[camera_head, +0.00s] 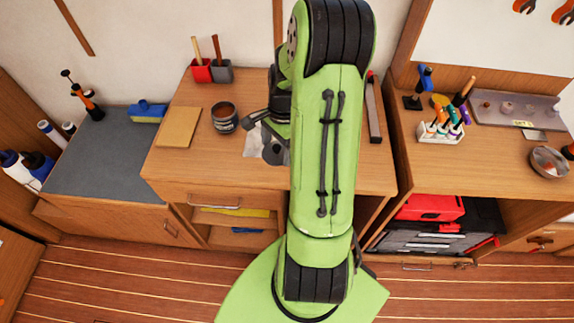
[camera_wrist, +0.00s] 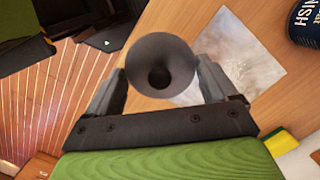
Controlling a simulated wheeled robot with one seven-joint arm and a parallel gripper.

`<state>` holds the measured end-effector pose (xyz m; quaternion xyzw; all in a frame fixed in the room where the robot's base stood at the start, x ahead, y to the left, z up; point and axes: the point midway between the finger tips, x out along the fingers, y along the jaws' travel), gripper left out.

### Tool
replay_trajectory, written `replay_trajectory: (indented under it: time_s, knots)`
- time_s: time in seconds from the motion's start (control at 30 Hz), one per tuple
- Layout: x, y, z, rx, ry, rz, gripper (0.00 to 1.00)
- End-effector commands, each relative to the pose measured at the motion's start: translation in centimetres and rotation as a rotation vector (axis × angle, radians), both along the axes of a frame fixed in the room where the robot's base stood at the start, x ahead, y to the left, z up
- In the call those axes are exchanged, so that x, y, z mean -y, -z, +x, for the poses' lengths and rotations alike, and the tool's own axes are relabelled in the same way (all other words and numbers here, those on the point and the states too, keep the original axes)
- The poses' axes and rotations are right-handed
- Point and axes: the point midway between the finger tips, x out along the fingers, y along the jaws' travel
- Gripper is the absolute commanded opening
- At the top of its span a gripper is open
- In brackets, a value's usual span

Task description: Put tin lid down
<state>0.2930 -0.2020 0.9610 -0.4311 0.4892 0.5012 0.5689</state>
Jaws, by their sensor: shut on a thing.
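The tin lid (camera_wrist: 160,65) shows in the wrist view as a dark grey round piece with a darker hollow in its middle. My gripper (camera_wrist: 160,78) is shut on it, with one finger at each side. Lid and gripper are over the wooden bench, beside a pale, shiny square sheet (camera_wrist: 243,55). The sheet also shows in the head view (camera_head: 252,146), partly hidden by my arm. An open dark tin (camera_head: 224,117) with brownish contents stands left of the sheet. Its lettered side shows in the wrist view (camera_wrist: 308,24). The gap between lid and bench is hard to judge.
A tan board (camera_head: 179,127) lies left of the tin. Red and grey holders (camera_head: 211,72) with handles stand behind. A yellow and green block (camera_wrist: 281,142) is near my gripper in the wrist view.

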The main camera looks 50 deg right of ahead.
Motion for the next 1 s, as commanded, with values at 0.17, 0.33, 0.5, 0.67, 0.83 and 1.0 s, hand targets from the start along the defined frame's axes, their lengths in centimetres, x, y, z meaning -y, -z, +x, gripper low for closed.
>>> replay_trajectory:
  time_s: [0.17,0.33,0.5,0.67,0.83,1.0]
  knots:
    - [0.0,3.2,-0.1,-0.002,0.003,0.001,0.57]
    - [0.0,6.1,0.0,-0.002,0.003,0.003,0.57]
    - [0.1,6.5,0.0,0.000,0.004,-0.001,0.57]
    - [0.1,6.7,0.0,0.000,0.004,-0.001,0.57]
    - [0.1,6.7,0.0,0.000,0.004,-0.001,1.00]
    - [0.1,6.5,0.0,0.000,0.005,-0.001,1.00]
